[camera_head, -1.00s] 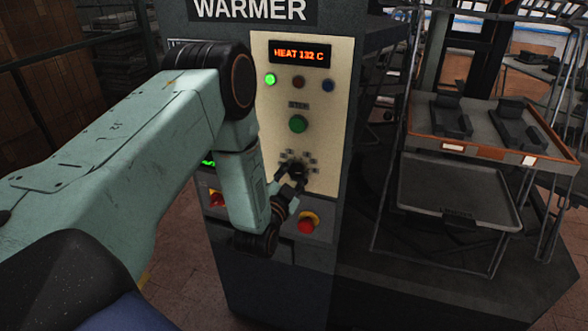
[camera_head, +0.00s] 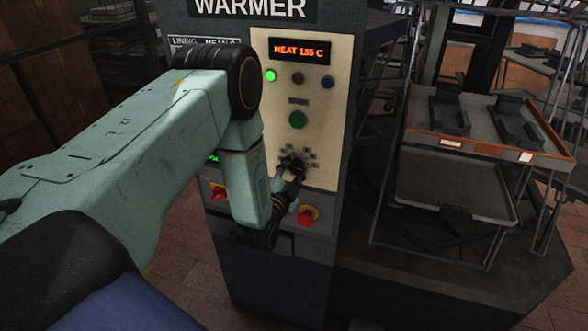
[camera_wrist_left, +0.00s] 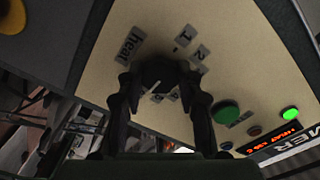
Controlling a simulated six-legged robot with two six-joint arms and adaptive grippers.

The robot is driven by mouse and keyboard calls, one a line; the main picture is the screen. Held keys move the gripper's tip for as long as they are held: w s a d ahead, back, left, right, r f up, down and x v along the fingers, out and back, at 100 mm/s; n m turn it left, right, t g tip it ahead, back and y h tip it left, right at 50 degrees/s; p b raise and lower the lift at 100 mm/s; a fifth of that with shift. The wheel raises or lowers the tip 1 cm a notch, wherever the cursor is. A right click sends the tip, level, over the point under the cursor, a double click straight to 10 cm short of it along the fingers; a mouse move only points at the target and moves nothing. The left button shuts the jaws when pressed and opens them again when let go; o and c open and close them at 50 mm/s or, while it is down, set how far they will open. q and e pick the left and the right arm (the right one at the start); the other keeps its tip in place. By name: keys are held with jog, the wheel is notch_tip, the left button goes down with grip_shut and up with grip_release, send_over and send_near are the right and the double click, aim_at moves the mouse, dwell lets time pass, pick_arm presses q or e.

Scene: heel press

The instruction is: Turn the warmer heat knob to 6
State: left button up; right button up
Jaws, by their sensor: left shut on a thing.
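The warmer (camera_head: 340,110) is a tall dark cabinet with a cream control panel. Its orange display (camera_head: 301,51) reads HEAT 135 C. My left gripper (camera_head: 292,163) is shut on the knob, one finger on each side in the left wrist view (camera_wrist_left: 160,88). The knob's pointer is too dark to read. My right gripper is out of view.
A green button (camera_head: 298,120) sits above the knob. A red button on a yellow base (camera_head: 307,215) and a red-yellow switch (camera_head: 217,192) sit below. A rack with trays (camera_head: 455,190) stands at the right.

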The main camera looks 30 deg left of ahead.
pick_arm(q)
jog(key=shift+s+f, duration=0.2)
jog(key=shift+f, duration=0.15)
jog(key=o, duration=1.2)
jog(key=shift+r, duration=0.2)
jog(key=shift+w, duration=0.1)
jog(key=v, duration=1.2)
